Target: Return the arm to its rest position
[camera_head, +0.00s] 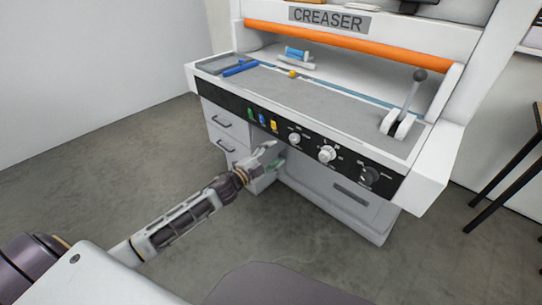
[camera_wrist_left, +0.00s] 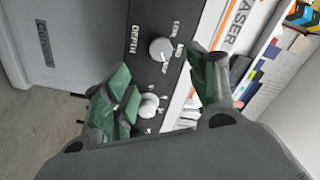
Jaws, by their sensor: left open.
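My left arm reaches in from the lower left in the head view. Its left gripper (camera_head: 268,157) is in front of the creaser machine (camera_head: 330,97), just below the coloured switches and left of the knobs. In the left wrist view the left gripper (camera_wrist_left: 163,82) has its green-padded fingers spread apart with nothing held between them. The control panel (camera_wrist_left: 178,22) shows behind the fingers, with a depth knob (camera_wrist_left: 160,49) and another pale knob (camera_wrist_left: 149,104) partly beside the left finger. I cannot tell whether the fingers touch the panel. My right gripper is in neither view.
The machine's bed holds blue tools (camera_head: 240,68), a small yellow item (camera_head: 292,74) and a lever with a dark ball (camera_head: 420,76). An orange bar (camera_head: 340,45) spans the back. Dark table legs (camera_head: 505,168) stand at right. The floor (camera_head: 100,150) at left is clear.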

